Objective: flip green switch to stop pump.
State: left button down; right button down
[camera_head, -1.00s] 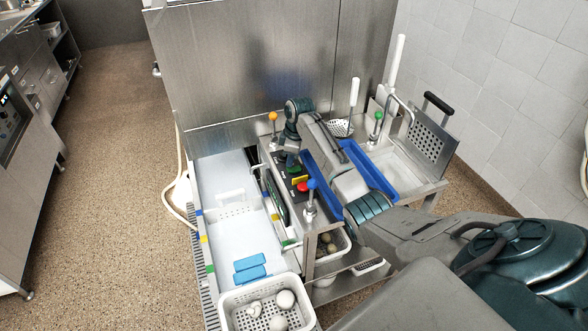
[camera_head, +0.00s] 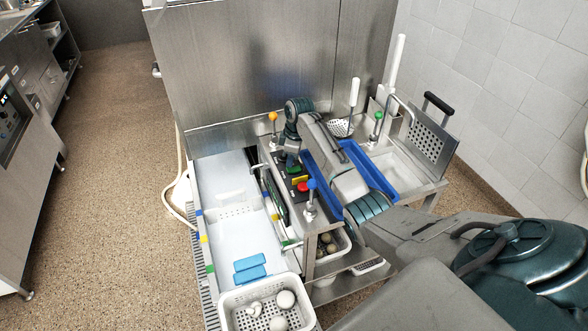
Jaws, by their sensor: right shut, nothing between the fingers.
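A dark control panel on the steel counter carries a green switch (camera_head: 293,169), with a yellow part (camera_head: 300,179) and a red button (camera_head: 303,187) in front of it. My right arm reaches in from the right and bends down over the panel. My right gripper (camera_head: 287,160) points down at the green switch, shut and empty. It partly hides the switch, so I cannot tell whether they touch or which way the switch is set. My left gripper is out of view.
A water-filled trough (camera_head: 225,238) lies left, with a white perforated basket (camera_head: 232,301) of pale objects in front. A blue tray (camera_head: 372,172) lies right of my forearm.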

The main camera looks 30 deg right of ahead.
aim_at(291, 170)
jog(key=shift+f+b, duration=0.35)
jog(key=shift+f, duration=0.7)
dwell(0.7)
notch_tip(291, 170, up, 7)
jog(key=p, duration=0.7)
dwell(0.6)
